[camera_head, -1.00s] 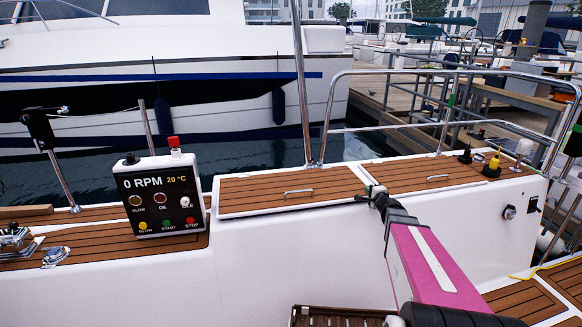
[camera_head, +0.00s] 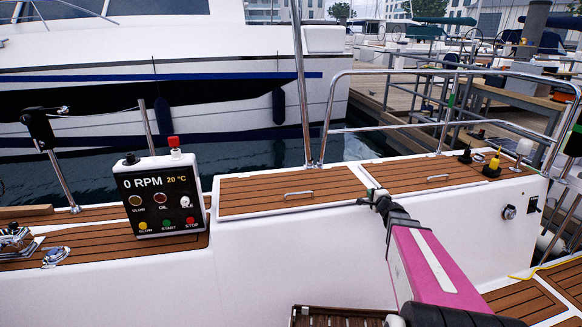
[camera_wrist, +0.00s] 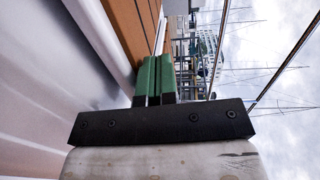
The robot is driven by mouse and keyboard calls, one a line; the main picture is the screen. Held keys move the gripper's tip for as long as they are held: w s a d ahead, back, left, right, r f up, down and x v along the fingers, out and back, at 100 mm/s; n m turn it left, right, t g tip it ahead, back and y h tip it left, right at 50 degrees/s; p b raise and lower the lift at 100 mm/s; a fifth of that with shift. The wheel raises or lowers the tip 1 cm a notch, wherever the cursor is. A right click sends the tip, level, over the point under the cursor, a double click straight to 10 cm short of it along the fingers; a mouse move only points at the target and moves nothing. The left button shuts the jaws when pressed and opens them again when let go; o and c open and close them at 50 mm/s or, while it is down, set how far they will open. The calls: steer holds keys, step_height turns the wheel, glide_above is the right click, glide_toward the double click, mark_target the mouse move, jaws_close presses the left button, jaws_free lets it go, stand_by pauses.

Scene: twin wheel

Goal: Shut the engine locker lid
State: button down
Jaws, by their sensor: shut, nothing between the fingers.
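Two teak-planked lids with metal handles lie along the white cockpit side in the head view: a left lid (camera_head: 262,193) and a right lid (camera_head: 410,174). Both look down and about flat; I cannot tell which is the engine locker lid, or whether a small gap remains under either edge. My gripper (camera_head: 367,196) is at the front edge near the seam between them, by the left lid's right front corner. In the wrist view its green fingers (camera_wrist: 155,80) are together and empty, beside teak planking (camera_wrist: 128,28). Contact with the lid cannot be told.
An engine panel (camera_head: 160,196) reading 0 RPM stands left of the lids. A metal rail (camera_head: 330,100) rises behind them. Black and yellow knobs (camera_head: 492,166) sit at the right end. Water and another boat lie beyond.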

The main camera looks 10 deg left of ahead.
steer(key=v, duration=0.2)
steer(key=r+v, duration=0.1)
steer(key=v, duration=0.1)
stand_by(0.3)
steer(key=f+v, duration=0.1)
steer(key=v, duration=0.9)
steer(key=shift+s+r, duration=0.45)
steer(key=shift+r, duration=0.05)
